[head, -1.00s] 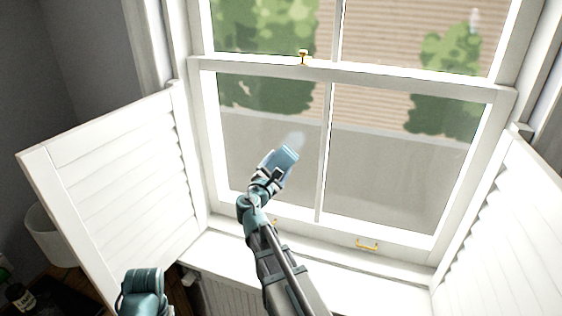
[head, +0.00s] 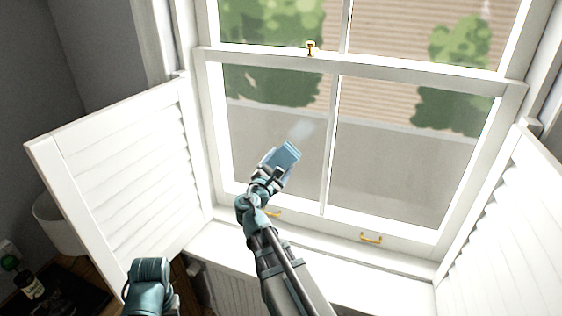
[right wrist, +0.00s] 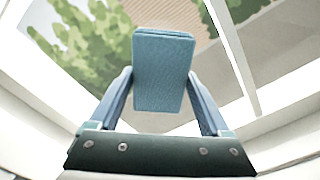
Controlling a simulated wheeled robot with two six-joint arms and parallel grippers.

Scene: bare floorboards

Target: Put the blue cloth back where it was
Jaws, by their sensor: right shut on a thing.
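The blue cloth (head: 287,155) is a folded, flat rectangular pad in front of the lower left window pane. My right gripper (head: 274,170) is shut on it. In the right wrist view the cloth (right wrist: 164,70) sits between the two fingers of the right gripper (right wrist: 163,90). I cannot tell whether the cloth touches the glass. A pale whitish smear (head: 302,130) shows on the pane just above the cloth. Part of my left arm shows at the bottom left, but its gripper fingers are not seen.
The white sash window (head: 330,150) has brass handles (head: 371,238) on its lower rail. White louvered shutters stand open at left (head: 120,160) and right (head: 510,230). The white sill (head: 235,245) is clear. A dark bottle (head: 30,284) and white bin-like vessel (head: 58,225) are at lower left.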

